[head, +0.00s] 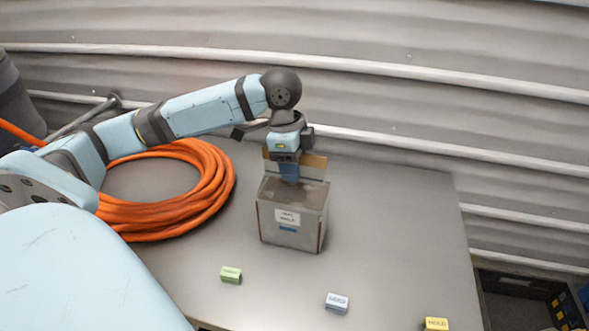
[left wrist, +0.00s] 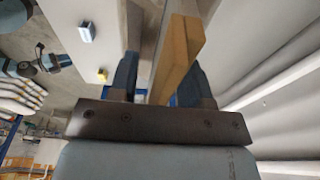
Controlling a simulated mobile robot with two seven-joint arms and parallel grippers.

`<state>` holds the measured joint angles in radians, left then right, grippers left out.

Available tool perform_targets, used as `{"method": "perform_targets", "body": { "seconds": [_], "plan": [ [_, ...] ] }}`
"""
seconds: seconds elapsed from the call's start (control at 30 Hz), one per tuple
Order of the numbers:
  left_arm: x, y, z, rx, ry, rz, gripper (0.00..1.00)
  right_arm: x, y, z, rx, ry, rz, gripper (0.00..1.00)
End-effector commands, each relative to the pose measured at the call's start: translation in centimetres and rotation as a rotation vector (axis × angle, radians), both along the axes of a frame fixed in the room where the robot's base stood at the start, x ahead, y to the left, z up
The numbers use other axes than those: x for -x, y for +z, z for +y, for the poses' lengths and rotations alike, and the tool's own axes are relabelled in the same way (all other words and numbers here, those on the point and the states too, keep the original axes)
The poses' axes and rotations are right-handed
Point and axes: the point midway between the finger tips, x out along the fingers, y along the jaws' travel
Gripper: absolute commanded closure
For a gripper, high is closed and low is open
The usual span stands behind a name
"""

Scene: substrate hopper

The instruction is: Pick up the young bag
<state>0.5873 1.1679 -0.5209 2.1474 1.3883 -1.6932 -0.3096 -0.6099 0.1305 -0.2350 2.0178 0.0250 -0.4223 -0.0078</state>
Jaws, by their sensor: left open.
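Three small block-like packs lie apart on the table: a green one (head: 231,275), a pale blue one (head: 336,303) and a yellow one (head: 436,324). Their printing is too small for me to tell surely which is the young bag. My left gripper (head: 289,179) points down at the open top of a grey box (head: 292,215), away from the three packs. In the left wrist view its blue fingers (left wrist: 160,65) are apart, with a yellow-brown board edge (left wrist: 181,48) showing between them. I cannot tell whether they touch it. My right gripper is not in view.
The box stands on the grey table (head: 400,230) with a label on its front and a brown raised panel (head: 314,161) at its back. A coiled orange hose (head: 215,185) lies left of it. A corrugated wall (head: 450,110) runs behind. The table right of the box is clear.

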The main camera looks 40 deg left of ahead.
Motion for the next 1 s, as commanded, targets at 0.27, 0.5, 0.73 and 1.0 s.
{"method": "perform_targets", "body": {
  "seconds": [0.27,0.5,0.73,1.0],
  "plan": [
    [0.00,-0.11,-0.01,0.001,0.000,0.000,0.56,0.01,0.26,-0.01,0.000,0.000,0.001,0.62],
    [0.02,-0.14,-0.01,0.000,0.000,0.001,1.00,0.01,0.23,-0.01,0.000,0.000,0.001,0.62],
    [-0.03,0.06,-0.01,0.001,-0.001,-0.004,1.00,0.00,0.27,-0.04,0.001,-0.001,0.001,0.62],
    [-0.04,-0.01,-0.01,0.000,0.000,-0.004,1.00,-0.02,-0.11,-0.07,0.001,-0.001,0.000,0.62]
  ]
}}
